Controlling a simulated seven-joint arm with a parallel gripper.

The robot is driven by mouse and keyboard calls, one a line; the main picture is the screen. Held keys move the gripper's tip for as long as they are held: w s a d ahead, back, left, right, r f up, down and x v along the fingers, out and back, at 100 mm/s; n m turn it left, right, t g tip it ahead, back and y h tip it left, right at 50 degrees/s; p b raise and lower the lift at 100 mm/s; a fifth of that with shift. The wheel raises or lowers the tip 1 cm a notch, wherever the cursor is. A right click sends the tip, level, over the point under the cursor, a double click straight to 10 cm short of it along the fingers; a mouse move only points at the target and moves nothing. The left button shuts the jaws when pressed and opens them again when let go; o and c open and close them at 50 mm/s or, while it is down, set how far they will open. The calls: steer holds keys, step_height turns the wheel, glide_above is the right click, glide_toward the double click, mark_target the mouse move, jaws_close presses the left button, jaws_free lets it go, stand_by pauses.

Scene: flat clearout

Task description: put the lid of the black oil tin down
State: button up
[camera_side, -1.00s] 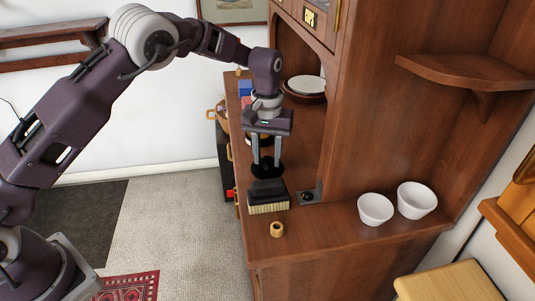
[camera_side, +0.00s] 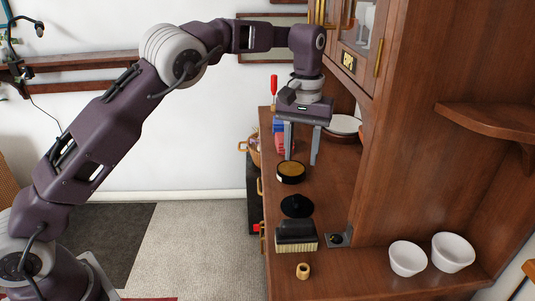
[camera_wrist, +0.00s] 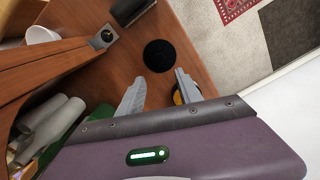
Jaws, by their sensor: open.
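The black lid (camera_side: 297,206) lies flat on the wooden counter, a dark round disc with a slightly raised middle. It also shows whole in the wrist view (camera_wrist: 160,55). The black oil tin (camera_side: 291,172) stands just behind it, apart from it, with a yellowish round top showing inside a black rim. In the wrist view the tin (camera_wrist: 178,97) is partly hidden by a finger. My gripper (camera_side: 301,160) is open and empty, its fingers pointing down above the counter around the tin's area. It is clear of the lid.
A black brush (camera_side: 297,238) with pale bristles lies close in front of the lid. A wooden ring (camera_side: 303,271) is nearer the front edge. A metal bracket (camera_side: 340,239) and white bowls (camera_side: 408,258) are to the right. The cabinet wall rises at the right.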

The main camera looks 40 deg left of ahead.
steer(key=s+a+r+m+t+h, duration=0.1)
steer(key=s+a+r, duration=0.1)
steer(key=s+r, duration=0.45)
steer(key=s+a+r+t, duration=0.1)
steer(key=s+a+r, duration=0.2)
steer(key=s+r, duration=0.35)
steer(key=s+f+m+t, duration=0.1)
steer(key=s+f, duration=0.2)
steer(key=s, duration=0.8)
steer(key=s+a+f+m+t+y, duration=0.1)
steer(key=s+f+m+t, duration=0.1)
steer(key=s, duration=0.9)
steer(key=shift+s+a+f+m+t, duration=0.15)
steer(key=shift+s+f+m+t, duration=0.15)
steer(key=shift+s+f, duration=0.15)
steer(key=shift+o, duration=0.5)
steer(key=shift+w, duration=0.1)
